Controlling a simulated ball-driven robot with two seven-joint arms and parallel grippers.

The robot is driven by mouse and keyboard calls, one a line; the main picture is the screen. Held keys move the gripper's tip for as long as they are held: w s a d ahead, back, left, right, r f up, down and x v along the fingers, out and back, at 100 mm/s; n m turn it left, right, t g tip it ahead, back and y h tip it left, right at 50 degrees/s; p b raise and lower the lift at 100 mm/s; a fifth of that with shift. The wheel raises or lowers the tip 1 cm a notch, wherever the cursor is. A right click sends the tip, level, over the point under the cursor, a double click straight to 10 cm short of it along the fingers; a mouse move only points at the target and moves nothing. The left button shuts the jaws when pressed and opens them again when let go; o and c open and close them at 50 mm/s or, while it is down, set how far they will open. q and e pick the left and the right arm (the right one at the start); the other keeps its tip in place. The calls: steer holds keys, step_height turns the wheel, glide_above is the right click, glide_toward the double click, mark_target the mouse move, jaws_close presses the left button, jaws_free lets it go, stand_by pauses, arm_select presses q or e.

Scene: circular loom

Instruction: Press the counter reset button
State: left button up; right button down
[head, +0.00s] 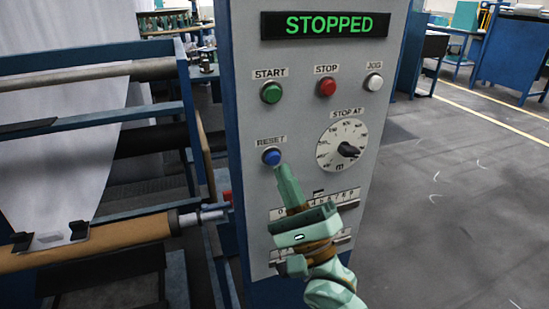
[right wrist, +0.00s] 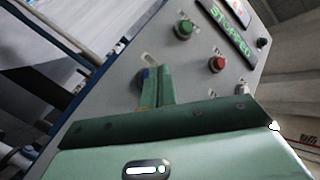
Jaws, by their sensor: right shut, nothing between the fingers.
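The blue reset button (head: 271,157) sits at the lower left of the grey control panel (head: 300,120), under a RESET label (head: 271,140). My right gripper (head: 282,168) is shut and empty. In the head view its fingertips are just below and right of the button; I cannot tell whether they touch it. In the right wrist view the shut fingers (right wrist: 158,72) cover most of the button, with a bit of blue (right wrist: 145,75) showing at their left. A counter (head: 318,200) lies below, partly hidden by my gripper. My left gripper is not in view.
The panel also has a green START button (head: 271,92), a red STOP button (head: 326,87), a white JOG button (head: 373,82) and a STOP AT dial (head: 342,146). The display (head: 328,24) reads STOPPED. The loom's cloth roll (head: 100,240) is at left; open floor lies right.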

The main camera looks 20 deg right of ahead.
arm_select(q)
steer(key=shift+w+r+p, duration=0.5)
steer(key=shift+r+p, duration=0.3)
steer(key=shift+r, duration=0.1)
arm_select(e)
steer(key=s, duration=0.4)
steer(key=shift+s+d, duration=0.1)
steer(key=shift+s, duration=0.05)
